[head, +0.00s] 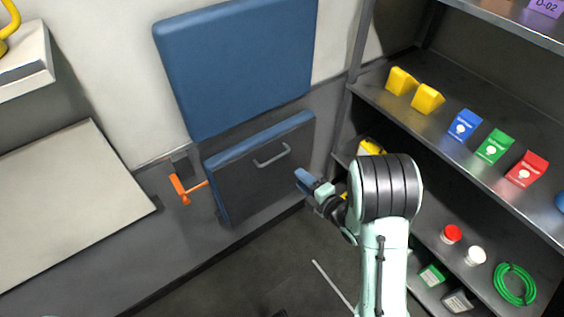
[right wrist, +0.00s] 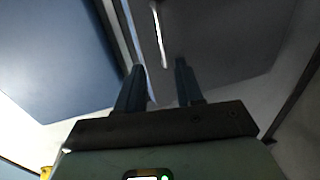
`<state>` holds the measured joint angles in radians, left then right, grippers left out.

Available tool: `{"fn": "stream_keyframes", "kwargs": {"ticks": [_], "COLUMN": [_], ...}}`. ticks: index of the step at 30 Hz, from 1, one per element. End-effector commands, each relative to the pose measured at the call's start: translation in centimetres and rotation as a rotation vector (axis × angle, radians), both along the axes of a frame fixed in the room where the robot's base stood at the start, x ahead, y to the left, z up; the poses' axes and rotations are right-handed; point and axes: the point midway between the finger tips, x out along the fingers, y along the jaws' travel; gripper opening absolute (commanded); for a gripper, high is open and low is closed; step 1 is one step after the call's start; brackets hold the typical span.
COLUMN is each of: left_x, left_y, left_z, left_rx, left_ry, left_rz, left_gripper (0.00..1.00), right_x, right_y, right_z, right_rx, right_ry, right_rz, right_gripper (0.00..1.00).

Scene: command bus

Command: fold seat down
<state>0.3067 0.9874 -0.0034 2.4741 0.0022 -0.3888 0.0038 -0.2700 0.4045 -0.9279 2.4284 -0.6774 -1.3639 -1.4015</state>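The fold-down seat (head: 258,172) is a dark panel with a blue padded edge, standing folded up against the wall under a blue backrest (head: 238,65). A grey bar handle (head: 271,156) is on its front face. An orange lever (head: 185,189) sticks out at the seat's left side. My right gripper (head: 303,176) is in front of the seat's right part, to the right of and below the handle, apart from it. In the right wrist view its two fingers (right wrist: 160,82) are spread with nothing between them; the pale handle (right wrist: 158,35) shows beyond them. My left gripper is not in view.
A metal shelf unit (head: 480,165) stands close on the right, with yellow blocks (head: 428,98), coloured packs (head: 464,124) and a green cable coil (head: 514,284). A pale table (head: 70,205) is at the left. The floor (head: 265,270) before the seat looks mostly clear.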

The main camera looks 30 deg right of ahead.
Motion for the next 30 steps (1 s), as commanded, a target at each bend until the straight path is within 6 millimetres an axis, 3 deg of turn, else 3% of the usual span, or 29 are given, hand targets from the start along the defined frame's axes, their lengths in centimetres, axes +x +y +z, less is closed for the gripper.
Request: {"fn": "stream_keyframes", "kwargs": {"ticks": [16, 21, 30], "left_x": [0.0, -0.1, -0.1], "left_y": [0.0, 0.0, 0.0], "left_z": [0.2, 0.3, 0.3], "left_rx": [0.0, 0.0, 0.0], "left_ry": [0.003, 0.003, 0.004], "left_rz": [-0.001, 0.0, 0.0], "left_gripper": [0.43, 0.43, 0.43], "right_x": [10.2, 11.8, 12.2], "right_y": [0.9, 1.0, 1.0], "right_z": [-2.2, -2.6, -2.7], "right_rx": [0.002, 0.004, 0.005], "right_ry": [0.003, 0.004, 0.004], "right_rz": [0.001, -0.001, -0.002], "right_gripper": [0.36, 0.36, 0.36]}}
